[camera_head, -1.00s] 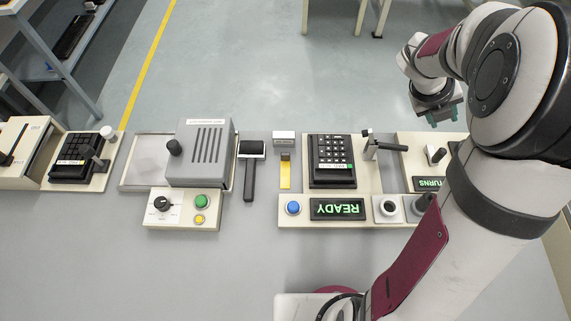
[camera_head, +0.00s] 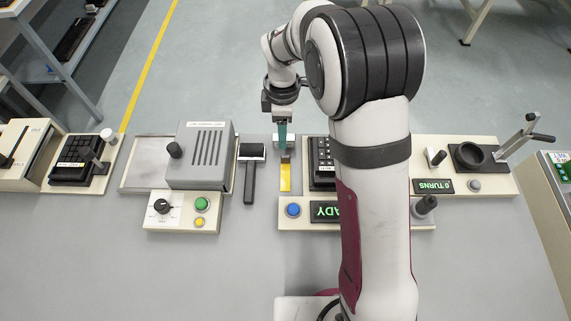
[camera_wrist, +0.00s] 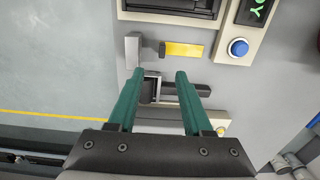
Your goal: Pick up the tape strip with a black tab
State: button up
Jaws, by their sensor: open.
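The tape strip (camera_wrist: 186,49) is a short yellow strip with a black tab (camera_wrist: 162,49) at its left end in the wrist view. In the head view the strip (camera_head: 286,178) lies on the grey table, its tab end partly behind my gripper. My gripper (camera_wrist: 160,74) is open, with two green fingers apart and nothing held. In the wrist view the fingertips are just below the tab and not around it. In the head view my gripper (camera_head: 282,150) hangs over the tab end; its exact height is hard to tell.
A small white block (camera_wrist: 132,50) stands beside the tab. A roller with a dark handle (camera_head: 249,180) lies left of the strip. A keypad unit (camera_head: 321,165) with a blue button (camera_head: 293,210) stands right, partly hidden by my arm. A grey press (camera_head: 203,152) stands farther left.

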aim_at(285, 156)
jog(key=f, duration=1)
jog(key=shift+s+d+f, duration=0.15)
jog(key=shift+s+d, duration=0.05)
jog(key=shift+d, duration=0.1)
grip_shut()
dwell(0.7)
